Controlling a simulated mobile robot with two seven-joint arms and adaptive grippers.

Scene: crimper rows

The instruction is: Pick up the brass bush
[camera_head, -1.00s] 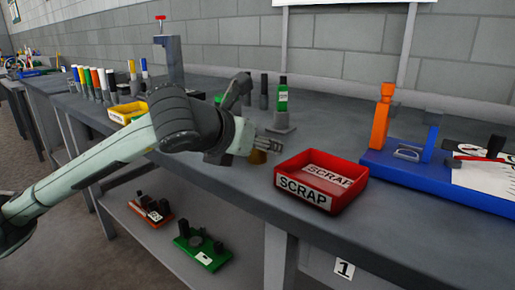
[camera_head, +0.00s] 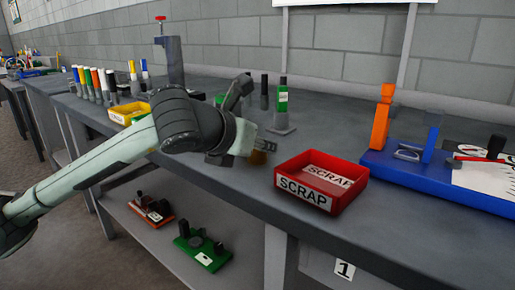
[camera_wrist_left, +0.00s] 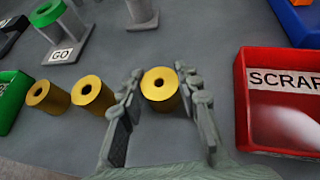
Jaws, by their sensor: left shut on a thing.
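Three brass bushes, hollow gold cylinders, stand in a row on the grey bench in the left wrist view. One bush (camera_wrist_left: 159,87) is between the fingertips of my left gripper (camera_wrist_left: 162,92); the middle bush (camera_wrist_left: 92,96) and the far-left bush (camera_wrist_left: 47,97) stand just left of the fingers. My left gripper (camera_head: 264,147) is low over the bench in the head view, shut on the one bush, of which a small part (camera_head: 257,157) shows below the fingers. The other two are hidden behind my arm there. My right gripper is in neither view.
The red SCRAP tray (camera_head: 335,193) stands close to the right of my gripper, also in the wrist view (camera_wrist_left: 243,105). A grey GO gauge stand with a green ring (camera_wrist_left: 62,35) is at the upper left. A blue fixture (camera_head: 400,170) is farther right.

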